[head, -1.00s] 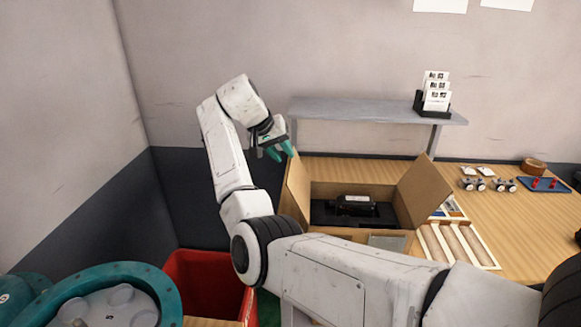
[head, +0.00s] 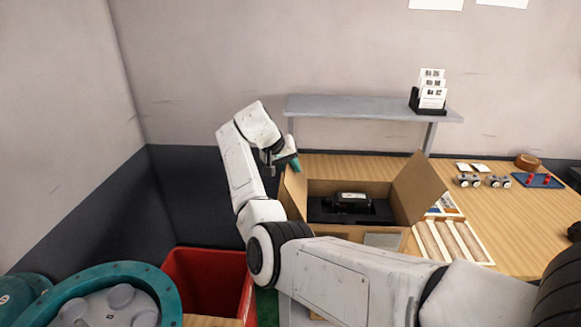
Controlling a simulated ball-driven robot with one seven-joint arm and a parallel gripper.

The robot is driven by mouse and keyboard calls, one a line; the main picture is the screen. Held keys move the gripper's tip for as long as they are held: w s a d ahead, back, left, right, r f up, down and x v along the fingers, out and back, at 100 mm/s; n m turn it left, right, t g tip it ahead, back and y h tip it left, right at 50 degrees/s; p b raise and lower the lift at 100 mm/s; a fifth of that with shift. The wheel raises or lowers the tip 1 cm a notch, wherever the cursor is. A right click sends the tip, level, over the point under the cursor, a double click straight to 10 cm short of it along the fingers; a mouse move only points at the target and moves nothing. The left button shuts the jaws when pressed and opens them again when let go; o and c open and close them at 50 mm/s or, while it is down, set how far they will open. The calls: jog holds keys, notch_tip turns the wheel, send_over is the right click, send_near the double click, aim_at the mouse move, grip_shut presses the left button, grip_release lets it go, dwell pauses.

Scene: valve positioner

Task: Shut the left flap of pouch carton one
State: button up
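The pouch carton (head: 320,187) is an open brown box on the wooden bench, with a black device (head: 351,200) in dark packing inside. Its left flap (head: 295,188) stands up, leaning slightly outward, and is partly hidden by my arm. Its right flap (head: 421,187) also stands up and leans outward. My gripper (head: 286,164), with teal fingers, is at the top of the left flap, on its outer left side. It points down and right. I cannot tell whether it touches the flap or how far the fingers are apart.
A grey shelf (head: 352,107) stands behind the carton, with a black card holder (head: 429,97) on it. A wooden divided tray (head: 452,243) lies right of the carton. A red bin (head: 206,284) stands left on the floor, beside a teal round flange (head: 150,284). The bench's right part has free room.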

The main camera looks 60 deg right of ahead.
grip_shut()
dwell(1.1)
